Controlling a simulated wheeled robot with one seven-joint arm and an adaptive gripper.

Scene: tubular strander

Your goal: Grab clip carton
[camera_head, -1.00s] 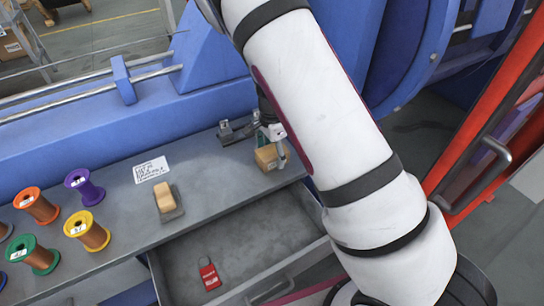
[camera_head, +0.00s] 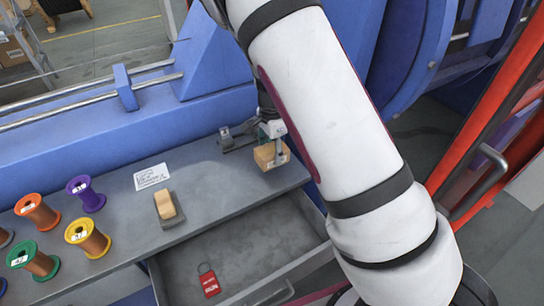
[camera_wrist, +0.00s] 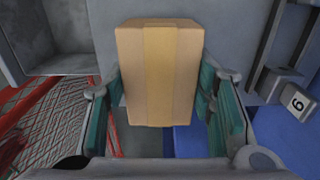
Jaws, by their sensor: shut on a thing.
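The clip carton (camera_head: 267,157) is a small tan cardboard box with a lighter tape band. It is at the right end of the grey bench in the head view. My gripper (camera_head: 272,145) is shut on it from above. In the wrist view the carton (camera_wrist: 158,75) fills the upper middle, between the two teal finger pads. Its underside is hidden, so I cannot tell whether it touches the bench.
An open grey drawer (camera_head: 291,251) below the bench holds a red tag (camera_head: 209,284). A yellow-tan block (camera_head: 166,205), a white note (camera_head: 151,176) and several coloured spools (camera_head: 87,236) stand left. A small metal fixture (camera_head: 227,138) is close beside my gripper.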

